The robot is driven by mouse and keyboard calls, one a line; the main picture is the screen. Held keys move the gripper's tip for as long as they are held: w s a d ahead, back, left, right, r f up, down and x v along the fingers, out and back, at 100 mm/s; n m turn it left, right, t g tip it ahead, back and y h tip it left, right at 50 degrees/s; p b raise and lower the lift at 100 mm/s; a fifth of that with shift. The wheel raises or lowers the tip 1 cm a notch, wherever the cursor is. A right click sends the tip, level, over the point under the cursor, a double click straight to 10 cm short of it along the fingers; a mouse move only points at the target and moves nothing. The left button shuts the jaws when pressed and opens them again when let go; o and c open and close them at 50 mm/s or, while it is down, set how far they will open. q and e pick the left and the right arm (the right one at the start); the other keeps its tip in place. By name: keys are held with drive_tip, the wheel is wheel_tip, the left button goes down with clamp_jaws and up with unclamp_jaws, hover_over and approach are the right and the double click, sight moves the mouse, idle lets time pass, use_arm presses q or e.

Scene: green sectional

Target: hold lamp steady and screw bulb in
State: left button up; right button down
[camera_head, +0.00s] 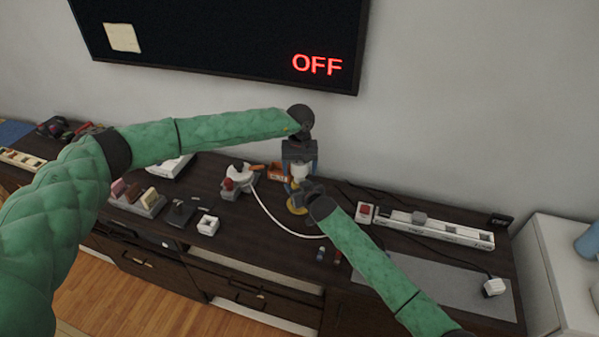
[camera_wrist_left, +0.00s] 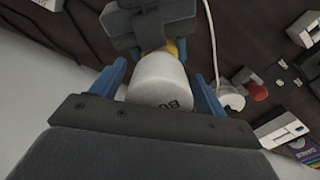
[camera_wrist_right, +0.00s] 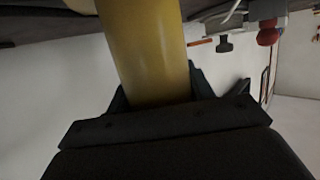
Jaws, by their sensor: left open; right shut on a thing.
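The lamp's yellow body (camera_head: 296,207) stands on the dark cabinet; its yellow stem fills the right wrist view (camera_wrist_right: 145,50). My right gripper (camera_head: 306,189) is shut on this stem. The white bulb (camera_head: 299,172) sits just above it, and shows in the left wrist view (camera_wrist_left: 160,82) with partly visible dark lettering. My left gripper (camera_head: 299,160) points down from above, its blue fingers open on either side of the bulb. A bit of yellow (camera_wrist_left: 180,48) shows beyond the bulb. Whether the bulb sits in the socket is hidden.
A white device with a red part (camera_head: 236,181) stands to the left, its white cable curving past the lamp. A white power strip (camera_head: 435,228) lies to the right. Small items crowd the cabinet's left side. The wall and TV (camera_head: 220,35) rise behind.

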use_arm(q)
drive_tip(key=shift+r, duration=1.4)
drive_tip(key=shift+o, duration=0.5)
